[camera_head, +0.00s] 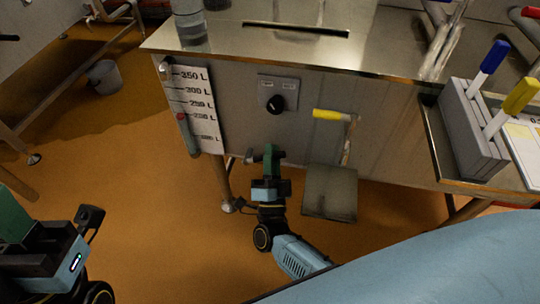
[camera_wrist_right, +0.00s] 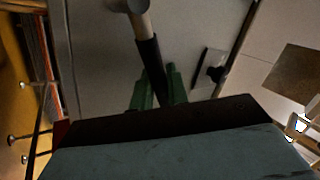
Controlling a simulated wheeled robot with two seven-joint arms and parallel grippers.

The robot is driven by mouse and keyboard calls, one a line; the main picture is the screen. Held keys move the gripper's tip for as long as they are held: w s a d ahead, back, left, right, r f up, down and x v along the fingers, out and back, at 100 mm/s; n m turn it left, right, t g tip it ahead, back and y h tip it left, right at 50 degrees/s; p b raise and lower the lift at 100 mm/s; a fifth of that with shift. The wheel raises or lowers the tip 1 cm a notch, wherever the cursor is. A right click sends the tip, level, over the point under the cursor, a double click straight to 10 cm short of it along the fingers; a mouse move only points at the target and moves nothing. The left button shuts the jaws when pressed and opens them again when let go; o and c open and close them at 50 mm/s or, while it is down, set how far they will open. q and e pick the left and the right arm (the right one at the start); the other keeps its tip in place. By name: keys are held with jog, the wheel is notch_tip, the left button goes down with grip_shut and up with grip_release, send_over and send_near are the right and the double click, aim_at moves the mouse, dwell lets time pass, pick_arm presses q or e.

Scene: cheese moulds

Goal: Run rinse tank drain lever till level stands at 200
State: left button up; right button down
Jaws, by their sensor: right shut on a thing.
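The rinse tank (camera_head: 235,75) has a white level scale (camera_head: 206,127) at its left front. A red marker (camera_head: 181,116) on the sight tube stands about level with the blurred mark below 250, which appears to be 200. My right gripper (camera_head: 270,152) is shut on the drain lever low on the tank front. In the right wrist view, the lever's black grip (camera_wrist_right: 150,68) lies between the green fingers (camera_wrist_right: 158,90). In the head view the gripper hides most of the lever. My left gripper (camera_head: 20,215) is at lower left, its fingers partly cut off, away from the tank.
A black knob (camera_head: 276,103) is on the tank front, right of the scale. A yellow-handled tool (camera_head: 330,115) and a grey square plate (camera_head: 330,192) are to its right. A grey holder (camera_head: 467,135) with blue- and yellow-handled tools stands at right.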

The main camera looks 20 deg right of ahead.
jog(key=shift+s+f+m+h, duration=0.1)
jog(key=shift+f+m+h, duration=0.15)
jog(key=shift+m+h, duration=0.15)
jog(key=c, duration=1.7)
grip_release()
